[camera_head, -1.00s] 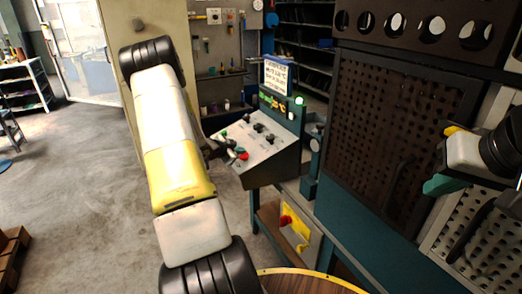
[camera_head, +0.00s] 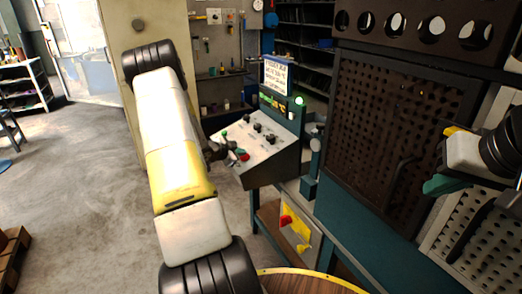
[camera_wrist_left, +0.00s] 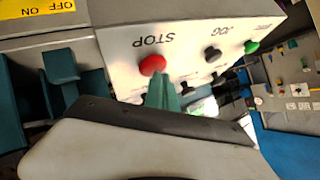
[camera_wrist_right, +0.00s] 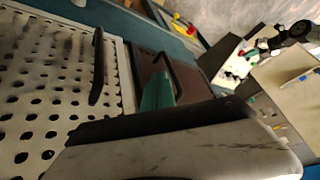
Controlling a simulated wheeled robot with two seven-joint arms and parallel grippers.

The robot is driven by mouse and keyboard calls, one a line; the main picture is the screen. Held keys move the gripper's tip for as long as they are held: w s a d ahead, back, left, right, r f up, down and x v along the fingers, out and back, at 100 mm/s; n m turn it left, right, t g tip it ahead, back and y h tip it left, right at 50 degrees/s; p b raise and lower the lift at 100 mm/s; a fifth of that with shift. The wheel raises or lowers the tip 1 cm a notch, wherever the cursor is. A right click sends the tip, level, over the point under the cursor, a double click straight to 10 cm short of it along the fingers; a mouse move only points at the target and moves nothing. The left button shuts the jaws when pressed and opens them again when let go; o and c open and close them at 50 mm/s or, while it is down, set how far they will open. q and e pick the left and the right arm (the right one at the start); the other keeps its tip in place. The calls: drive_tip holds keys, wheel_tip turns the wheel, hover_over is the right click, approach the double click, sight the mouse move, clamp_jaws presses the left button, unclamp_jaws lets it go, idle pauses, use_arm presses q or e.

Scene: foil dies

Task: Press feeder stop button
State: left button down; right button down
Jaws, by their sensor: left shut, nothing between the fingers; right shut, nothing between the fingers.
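The red stop button (camera_head: 244,157) is on the sloped face of the grey control box (camera_head: 262,170). In the left wrist view the red button (camera_wrist_left: 152,65) sits beside the printed word STOP. My left gripper (camera_head: 229,147) is shut and empty at the near left side of the panel. In the left wrist view its teal fingertips (camera_wrist_left: 164,80) overlap the area just beside and below the red button; I cannot tell whether they touch it. My right gripper (camera_head: 442,185) is shut and empty at the far right, away from the panel, also in the right wrist view (camera_wrist_right: 160,85).
The panel also has a green button (camera_wrist_left: 252,47) and several black knobs (camera_wrist_left: 212,54). A sign (camera_head: 276,76) and a lit green lamp (camera_head: 299,101) stand above it. A yellow plate with a red switch (camera_head: 286,221) is below. Perforated panels (camera_head: 395,135) stand at the right.

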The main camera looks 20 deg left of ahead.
use_arm(q)
drive_tip(key=shift+r, duration=0.1)
idle(0.3)
drive_tip(key=shift+s+a+r, duration=0.15)
drive_tip(key=shift+s+r, duration=0.1)
drive_tip(key=shift+r, duration=0.55)
drive_tip(key=r, duration=0.3)
drive_tip(key=s+a+r, duration=0.1)
drive_tip(key=shift+s+r, duration=0.1)
drive_tip(key=shift+r, duration=0.25)
idle(0.5)
